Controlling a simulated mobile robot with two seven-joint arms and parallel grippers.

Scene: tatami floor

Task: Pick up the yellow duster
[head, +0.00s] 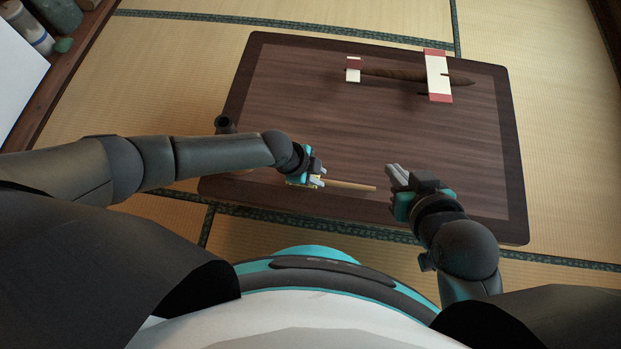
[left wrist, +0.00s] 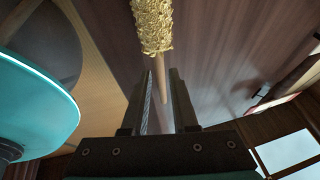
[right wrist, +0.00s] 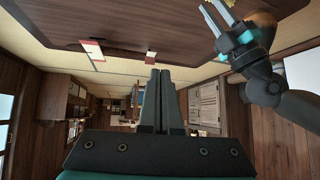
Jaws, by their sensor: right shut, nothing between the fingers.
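The yellow duster has a fluffy yellow head (left wrist: 152,25) and a pale wooden handle (head: 348,186). It lies near the front edge of the dark wooden table, its handle pointing right in the head view. My left gripper (head: 318,166) is over the head end and hides most of the yellow part there. In the left wrist view its fingers (left wrist: 161,80) are apart, and the handle shows in line with the gap; I cannot tell whether they touch it. My right gripper (head: 391,170) is shut and empty, right of the handle's end; its fingers (right wrist: 157,78) meet in the right wrist view.
A brown pointed rod with red-and-white bands (head: 438,76) lies at the back of the table (head: 300,110). A dark round object (head: 226,124) stands at the table's left edge. A shelf with bottles (head: 40,40) is at the upper left. The table's middle is clear.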

